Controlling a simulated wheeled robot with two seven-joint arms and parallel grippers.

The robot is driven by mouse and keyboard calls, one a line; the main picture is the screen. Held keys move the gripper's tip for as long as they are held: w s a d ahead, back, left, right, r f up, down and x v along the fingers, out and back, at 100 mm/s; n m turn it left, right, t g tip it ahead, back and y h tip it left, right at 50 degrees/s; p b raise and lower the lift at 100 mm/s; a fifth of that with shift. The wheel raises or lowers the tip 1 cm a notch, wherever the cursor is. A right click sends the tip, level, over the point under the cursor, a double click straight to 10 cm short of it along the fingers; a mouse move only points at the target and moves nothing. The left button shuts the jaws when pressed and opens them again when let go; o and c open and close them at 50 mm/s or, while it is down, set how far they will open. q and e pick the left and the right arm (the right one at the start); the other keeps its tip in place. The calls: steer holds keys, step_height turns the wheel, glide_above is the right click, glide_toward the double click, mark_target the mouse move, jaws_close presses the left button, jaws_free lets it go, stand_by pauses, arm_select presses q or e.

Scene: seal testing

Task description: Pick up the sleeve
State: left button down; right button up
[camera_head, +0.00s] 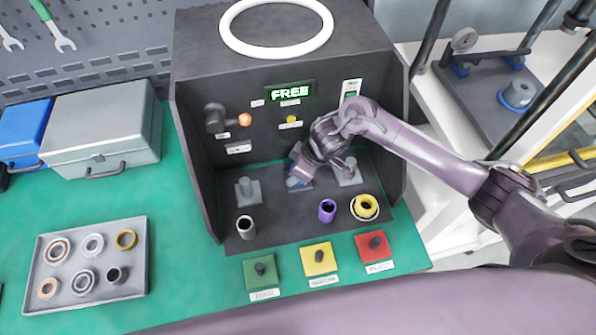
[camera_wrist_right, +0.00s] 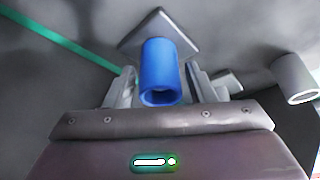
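A blue sleeve (camera_wrist_right: 160,68) stands on a grey diamond-shaped base in the right wrist view, its hollow end facing the camera. In the head view only a bit of blue (camera_head: 294,184) shows below my right gripper (camera_head: 301,168); the rest is hidden. In the right wrist view my right gripper (camera_wrist_right: 161,82) has one finger on each side of the blue sleeve, with narrow gaps, and looks open. A grey sleeve (camera_head: 246,228), a purple sleeve (camera_head: 327,210) and a yellow-and-white ring (camera_head: 365,207) stand in front on the dark floor. My left gripper is not in view.
The dark test booth (camera_head: 205,170) has side walls and a back panel with a lit FREE display (camera_head: 290,93). Grey posts (camera_head: 248,190) flank the blue one. Green, yellow and red pads (camera_head: 319,258) lie in front. A ring tray (camera_head: 50,303) lies left on the green mat.

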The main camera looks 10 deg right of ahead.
jaws_close()
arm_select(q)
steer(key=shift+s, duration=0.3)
arm_select(e)
steer(key=shift+w, duration=0.1)
